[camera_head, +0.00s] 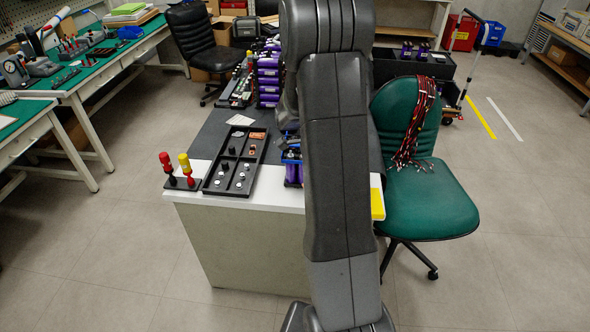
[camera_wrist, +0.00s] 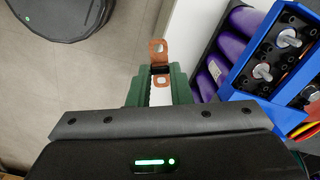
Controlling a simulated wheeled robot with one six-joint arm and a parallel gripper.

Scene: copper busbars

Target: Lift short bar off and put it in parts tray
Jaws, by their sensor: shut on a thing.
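The short bar (camera_wrist: 158,50) is a small copper strip with a hole near each end. In the wrist view it sits between the green fingers of my gripper (camera_wrist: 160,76), which is shut on it. The bar is apart from the purple battery module (camera_wrist: 212,77) with the blue frame, to its right. In the head view my own arm hides the gripper and the bar. The black parts tray (camera_head: 226,194) lies on the bench, left of my arm. Its compartments hold several small pale and dark pieces and copper-coloured pieces at the back.
Two screwdrivers, red (camera_head: 168,170) and yellow (camera_head: 186,170), stand in a holder left of the tray. Bare studs (camera_wrist: 263,72) show on the module. More purple modules (camera_head: 268,80) stand farther back. A green chair (camera_head: 430,195) with cables is right of the bench.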

